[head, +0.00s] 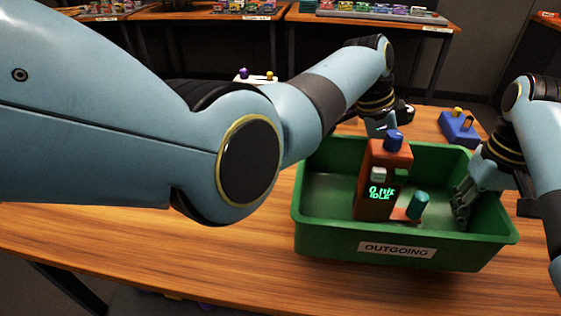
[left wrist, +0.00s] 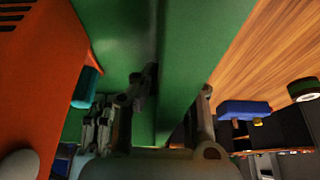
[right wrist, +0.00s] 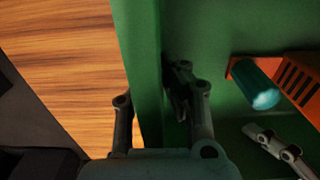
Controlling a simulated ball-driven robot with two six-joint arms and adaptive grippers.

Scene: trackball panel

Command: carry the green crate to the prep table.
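The green crate (head: 330,237), labelled OUTGOING, is at the right of the head view, on or just above a wooden table. Inside it stands an orange device (head: 371,196) with a blue knob, a lit screen and a teal cylinder (head: 418,204). My left gripper (left wrist: 172,92) has its fingers on both sides of the crate's far wall; in the head view its fingertips are mostly hidden. My right gripper (right wrist: 148,100) straddles the right wall, one finger inside and one outside. I cannot tell which table is the prep table.
Further back stand tables with labelled fronts (head: 375,17) and small coloured items. Dark floor lies between.

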